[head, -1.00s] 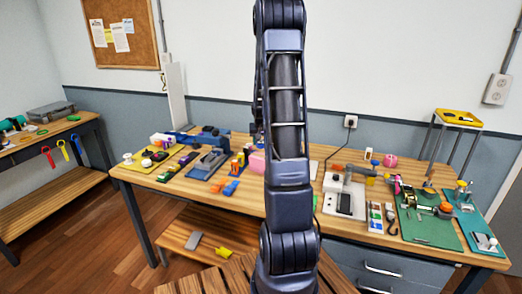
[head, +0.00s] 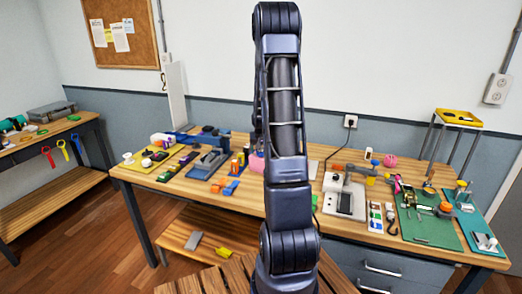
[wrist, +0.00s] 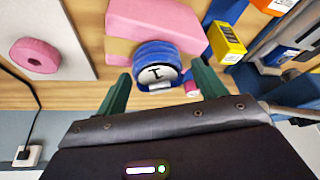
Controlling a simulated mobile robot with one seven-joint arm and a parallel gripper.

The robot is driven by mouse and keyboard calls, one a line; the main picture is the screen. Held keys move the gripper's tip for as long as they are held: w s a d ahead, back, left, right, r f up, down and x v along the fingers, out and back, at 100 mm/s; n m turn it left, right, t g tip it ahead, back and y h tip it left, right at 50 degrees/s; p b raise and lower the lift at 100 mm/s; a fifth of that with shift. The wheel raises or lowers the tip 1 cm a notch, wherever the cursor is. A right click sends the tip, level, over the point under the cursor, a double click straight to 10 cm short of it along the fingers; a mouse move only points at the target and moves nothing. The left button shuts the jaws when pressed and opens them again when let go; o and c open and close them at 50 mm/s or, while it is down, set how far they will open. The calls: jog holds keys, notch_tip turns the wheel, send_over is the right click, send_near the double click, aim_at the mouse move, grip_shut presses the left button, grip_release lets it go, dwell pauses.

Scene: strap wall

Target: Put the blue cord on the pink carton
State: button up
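The blue cord (wrist: 155,62), a ribbed blue roll with a white label, shows in the wrist view between and just beyond my fingertips. The pink carton (wrist: 158,22) lies directly behind it there. Whether the cord touches the carton or rests on it I cannot tell. My gripper (wrist: 162,82) is open, with its two green fingers apart on either side of the cord and a gap showing at each side. In the head view a part of the pink carton (head: 257,162) shows left of my arm. My arm hides the cord and my gripper there.
In the wrist view a yellow box (wrist: 228,42) and blue tools stand right of the carton. A pink roll (wrist: 35,56) lies on a white surface at left. The workbench (head: 200,198) is crowded at its back. The wall with a socket (head: 350,121) is close behind.

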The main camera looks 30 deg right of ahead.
jog(key=v, duration=1.3)
jog(key=s+a+r+n+y, duration=0.1)
jog(key=s+a+r+n, duration=0.1)
jog(key=s+a+r, duration=1)
jog(key=s+a+n, duration=0.1)
jog(key=s+a, duration=0.3)
jog(key=s, duration=0.6)
jog(key=s+a+r+n, duration=0.1)
jog(key=s+a, duration=0.3)
jog(key=s, duration=0.7)
jog(key=shift+r+y, duration=0.15)
jog(key=shift+y, duration=0.25)
